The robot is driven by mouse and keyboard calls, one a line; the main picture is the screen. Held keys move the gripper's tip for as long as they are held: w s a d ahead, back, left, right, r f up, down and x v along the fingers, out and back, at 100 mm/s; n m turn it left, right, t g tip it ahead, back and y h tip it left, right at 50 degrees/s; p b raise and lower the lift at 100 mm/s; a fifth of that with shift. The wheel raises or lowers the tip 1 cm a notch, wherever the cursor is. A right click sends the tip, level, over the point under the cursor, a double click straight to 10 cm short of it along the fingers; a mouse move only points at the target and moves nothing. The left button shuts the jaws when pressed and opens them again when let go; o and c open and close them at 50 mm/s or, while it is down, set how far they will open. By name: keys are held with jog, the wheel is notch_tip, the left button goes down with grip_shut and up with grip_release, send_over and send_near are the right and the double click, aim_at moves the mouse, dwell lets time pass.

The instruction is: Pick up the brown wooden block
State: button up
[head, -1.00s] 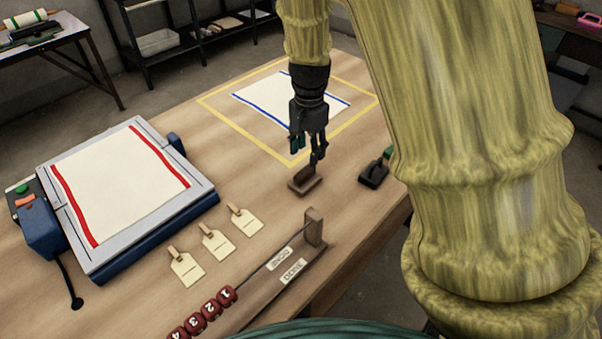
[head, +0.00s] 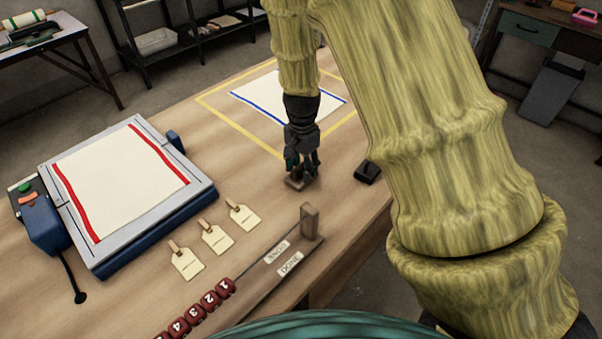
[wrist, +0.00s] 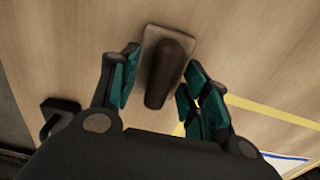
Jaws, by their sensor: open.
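The brown wooden block (wrist: 166,74) shows in the wrist view as a dark rounded brown piece on a lighter flat wooden base, resting on the table. It lies between the two fingers of my gripper (wrist: 158,82), which are apart with a gap on each side of it. In the head view my gripper (head: 302,170) points down over the block (head: 293,183). There the fingers hide most of the block, and only its lower left part shows.
A dark object (head: 367,173) stands close to the right of my gripper. A cloth with blue edges (head: 262,96) lies inside a yellow outline behind. A rack with red numbered beads (head: 225,287), paper tags (head: 214,239) and a blue-grey press (head: 190,209) with a red-striped cloth surround bare table.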

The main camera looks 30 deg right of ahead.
jog(key=shift+w, duration=0.1)
jog(key=shift+c, duration=1.3)
grip_shut()
jog(key=shift+r, duration=0.1)
notch_tip(320, 180, up, 3)
jog(key=p, duration=0.3)
jog(key=s+a+p, duration=0.2)
jog(key=a, duration=0.3)
jog(key=s+a+p, duration=0.1)
jog(key=a, duration=0.4)
jog(key=s+a+p, duration=0.2)
jog(key=a, duration=0.4)
jog(key=shift+s+r+p, duration=0.2)
jog(key=shift+s+p, duration=0.1)
jog(key=shift+p, duration=0.05)
jog(key=shift+s+a+f, duration=0.1)
jog(key=shift+s+a, duration=0.1)
jog(key=shift+a, duration=0.35)
